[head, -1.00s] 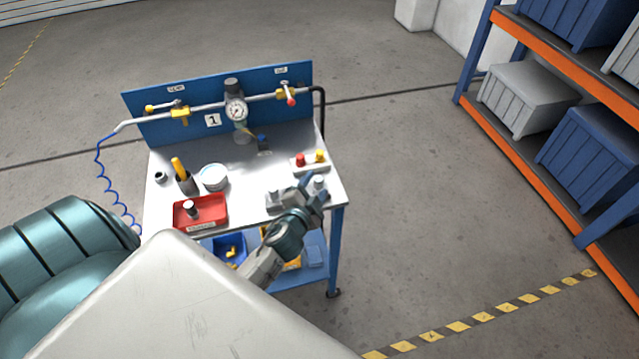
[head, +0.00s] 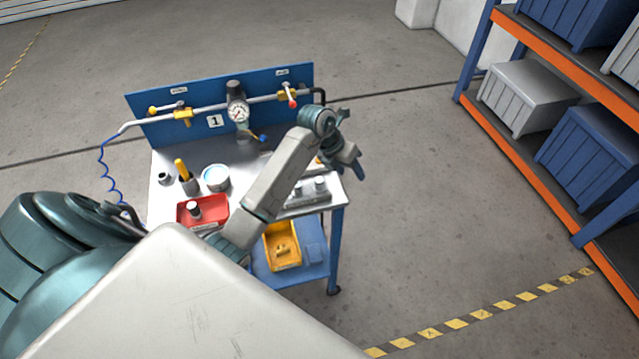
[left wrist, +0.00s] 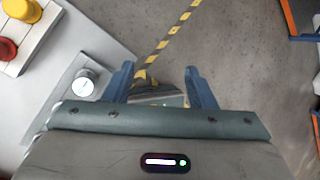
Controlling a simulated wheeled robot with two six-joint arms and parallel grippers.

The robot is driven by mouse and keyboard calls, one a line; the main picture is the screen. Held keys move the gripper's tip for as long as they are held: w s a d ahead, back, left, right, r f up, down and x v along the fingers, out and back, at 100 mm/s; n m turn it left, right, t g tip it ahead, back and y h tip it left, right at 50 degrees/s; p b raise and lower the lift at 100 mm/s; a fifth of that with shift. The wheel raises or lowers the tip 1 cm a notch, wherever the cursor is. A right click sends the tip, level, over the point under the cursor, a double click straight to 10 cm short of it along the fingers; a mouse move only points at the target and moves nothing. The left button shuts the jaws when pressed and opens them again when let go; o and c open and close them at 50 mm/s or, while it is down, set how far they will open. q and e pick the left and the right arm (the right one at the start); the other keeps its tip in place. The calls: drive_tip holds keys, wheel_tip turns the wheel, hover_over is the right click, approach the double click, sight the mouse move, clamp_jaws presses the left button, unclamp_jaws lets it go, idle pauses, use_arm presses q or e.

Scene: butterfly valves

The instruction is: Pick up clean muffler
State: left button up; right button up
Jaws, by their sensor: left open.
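Two small grey cylinders, which look like mufflers, stand on a flat grey tray (head: 308,200) at the right front of the bench. One is the right cylinder (head: 320,184); a cylinder also shows in the left wrist view (left wrist: 84,84), left of my fingers. Another grey cylinder (head: 194,209) stands in a red tray (head: 215,207). I cannot tell from looks which is clean. My left gripper (head: 350,143) is raised at the bench's right edge, open and empty. Its two blue fingers (left wrist: 161,86) have floor and part of the lower bench between them. My right gripper is not in view.
The blue back panel (head: 150,125) carries a pipe with a gauge (head: 238,113) and valves. Red (left wrist: 8,48) and yellow (left wrist: 20,9) buttons sit near the tray.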

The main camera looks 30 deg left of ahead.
sight(319, 179)
use_arm(q)
drive_tip(key=a+g+y, duration=0.1)
drive_tip(key=a, duration=0.1)
drive_tip(key=s+a+r+g+y, duration=0.1)
drive_tip(key=a, duration=0.2)
drive_tip(key=s+a+r+n+g+y, duration=0.1)
drive_tip(key=a+y, duration=0.1)
drive_tip(key=shift+s+a+r, duration=0.15)
drive_tip(key=shift+a+r, duration=0.05)
drive_tip(key=shift+a, duration=0.1)
drive_tip(key=shift+f, duration=0.15)
wheel_tip(319, 179, down, 6)
drive_tip(key=b, duration=0.6)
drive_tip(key=shift+a+f, duration=0.1)
drive_tip(key=f+b, duration=0.4)
drive_tip(key=shift+w+a+f, duration=0.1)
drive_tip(key=shift+w+f, duration=0.1)
drive_tip(key=shift+r, duration=0.1)
drive_tip(key=c, duration=1)
drive_tip(key=shift+a+r, duration=0.1)
drive_tip(key=shift+r, duration=0.05)
